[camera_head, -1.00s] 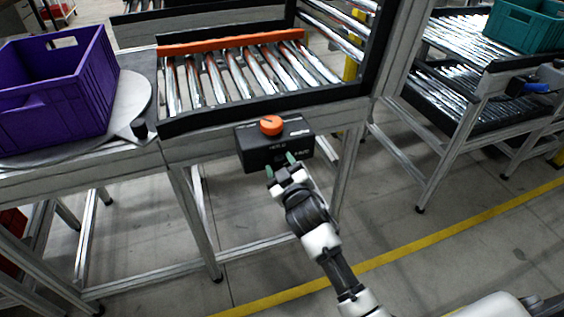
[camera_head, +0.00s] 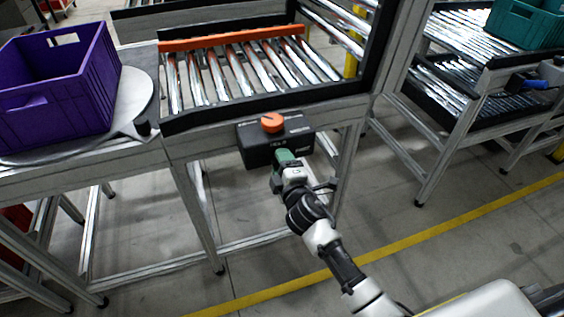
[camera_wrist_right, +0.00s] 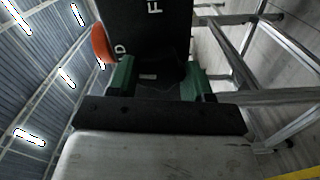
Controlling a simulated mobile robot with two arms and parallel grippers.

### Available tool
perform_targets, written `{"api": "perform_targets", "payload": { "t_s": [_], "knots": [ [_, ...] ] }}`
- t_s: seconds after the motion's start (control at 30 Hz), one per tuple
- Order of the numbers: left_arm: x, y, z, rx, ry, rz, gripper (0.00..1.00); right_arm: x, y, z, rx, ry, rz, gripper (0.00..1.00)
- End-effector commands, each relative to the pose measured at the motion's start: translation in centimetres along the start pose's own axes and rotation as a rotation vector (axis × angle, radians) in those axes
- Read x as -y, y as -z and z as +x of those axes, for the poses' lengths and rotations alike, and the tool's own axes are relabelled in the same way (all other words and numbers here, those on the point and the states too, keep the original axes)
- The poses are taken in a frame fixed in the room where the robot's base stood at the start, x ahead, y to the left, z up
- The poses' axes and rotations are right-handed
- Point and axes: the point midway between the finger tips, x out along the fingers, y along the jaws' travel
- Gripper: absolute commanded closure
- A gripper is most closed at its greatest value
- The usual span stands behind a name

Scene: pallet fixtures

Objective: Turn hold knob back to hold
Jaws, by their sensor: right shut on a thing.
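The black control box (camera_head: 258,152) is mounted on the front rail of the conveyor frame, with an orange round knob (camera_head: 272,123) on its top. My right gripper (camera_head: 284,157) is at the box's front face, its green fingers close to it. In the right wrist view the two green fingers of the gripper (camera_wrist_right: 158,80) stand either side of a dark knob (camera_wrist_right: 148,78) with a small pale mark, shut on it. The box (camera_wrist_right: 150,25) shows white letters, partly cut off. The knob's exact angle is hard to tell. My left gripper is not in view.
A purple crate (camera_head: 60,90) stands on a round plate left of the roller conveyor (camera_head: 240,70). Metal frame legs stand below the box. A second conveyor with a teal crate (camera_head: 528,22) is at right. Floor in front is open, with a yellow line (camera_head: 420,240).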

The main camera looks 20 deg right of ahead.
Motion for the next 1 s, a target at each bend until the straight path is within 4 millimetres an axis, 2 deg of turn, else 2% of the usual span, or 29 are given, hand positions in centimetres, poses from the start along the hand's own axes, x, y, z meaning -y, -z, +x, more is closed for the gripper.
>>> {"api": "perform_targets", "payload": {
  "t_s": [0.4, 0.93, 0.97, 1.0],
  "knots": [
    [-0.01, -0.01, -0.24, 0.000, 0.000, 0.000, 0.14, 0.16, -0.01, -0.03, 0.000, 0.002, -0.178, 0.73],
    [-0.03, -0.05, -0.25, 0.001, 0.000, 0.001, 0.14, 0.21, -0.01, -0.04, 0.000, 0.003, -0.200, 0.73],
    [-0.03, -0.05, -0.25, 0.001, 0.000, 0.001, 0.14, 0.21, -0.01, -0.04, 0.000, 0.003, -0.200, 0.46],
    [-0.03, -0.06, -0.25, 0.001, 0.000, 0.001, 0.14, 0.20, -0.01, -0.04, 0.000, 0.003, -0.199, 0.40]
  ]
}}
